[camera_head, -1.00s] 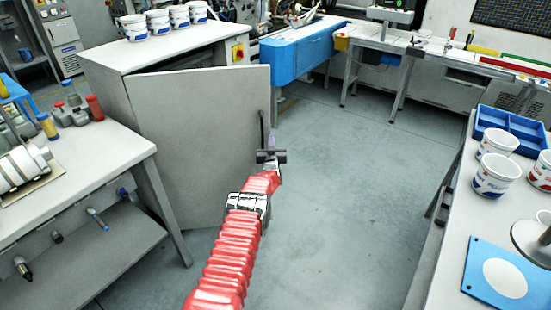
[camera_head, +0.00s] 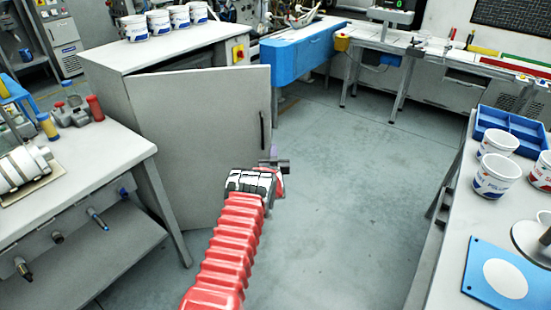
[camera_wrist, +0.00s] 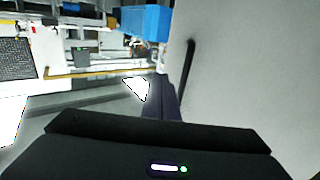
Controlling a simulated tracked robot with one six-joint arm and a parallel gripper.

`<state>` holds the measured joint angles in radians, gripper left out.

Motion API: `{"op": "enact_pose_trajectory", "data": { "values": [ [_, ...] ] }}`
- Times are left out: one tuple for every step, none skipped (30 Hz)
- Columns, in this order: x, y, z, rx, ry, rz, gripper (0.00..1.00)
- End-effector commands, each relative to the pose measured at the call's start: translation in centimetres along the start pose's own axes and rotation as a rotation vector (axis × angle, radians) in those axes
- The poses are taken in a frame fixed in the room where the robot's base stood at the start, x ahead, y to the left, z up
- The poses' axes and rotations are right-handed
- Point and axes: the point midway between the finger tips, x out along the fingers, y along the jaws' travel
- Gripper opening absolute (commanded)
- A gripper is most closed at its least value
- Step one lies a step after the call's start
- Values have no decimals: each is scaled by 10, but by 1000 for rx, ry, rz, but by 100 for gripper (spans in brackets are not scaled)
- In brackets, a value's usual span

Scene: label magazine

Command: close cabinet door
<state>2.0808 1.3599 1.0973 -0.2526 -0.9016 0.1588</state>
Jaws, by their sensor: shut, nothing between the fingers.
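The grey cabinet door (camera_head: 195,130) stands open in the head view, swung out from the cabinet (camera_head: 140,62), with a dark gap along its top. Its dark vertical handle (camera_head: 262,130) is near the door's right edge. My gripper (camera_head: 274,153) is shut and empty, just right of and below the handle in the picture; contact with the door cannot be told. In the wrist view the door (camera_wrist: 260,80) fills the right side, with the handle (camera_wrist: 187,68) just beyond and right of my shut fingers (camera_wrist: 160,100).
White tubs (camera_head: 165,20) stand on the cabinet top. A workbench (camera_head: 110,150) is close on the left. A table (camera_head: 440,255) with tubs and a blue tray (camera_head: 510,130) is on the right. The floor (camera_head: 350,170) between is clear.

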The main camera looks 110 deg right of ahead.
Motion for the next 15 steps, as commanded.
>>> {"op": "enact_pose_trajectory", "data": {
  "values": [
    [-4, 1, 0, 0, -1, 1, 0],
    [-7, 1, 0, 0, -1, 0, 0],
    [-11, 2, 0, 0, -1, 0, 0],
    [-14, 2, 0, 0, -1, 0, 0],
    [-16, 2, -1, -1, 0, 0, 0],
    [-21, 3, 0, 0, -1, 0, 0],
    [-23, 3, 0, 0, -1, 0, 0],
    [-26, 4, 0, 0, -1, 0, 0],
    [-30, 4, -1, 0, 0, 0, 0],
    [-33, 5, 0, 0, -1, 1, 0],
    [-36, 6, 0, 0, -1, 1, 0],
    [-40, 7, 0, 0, -1, 2, 0],
    [-43, 7, 0, 0, -1, 2, 0],
    [-45, 8, 0, 0, -1, 2, 0],
    [-48, 8, 0, 0, -1, 2, 0]
  ]
}}
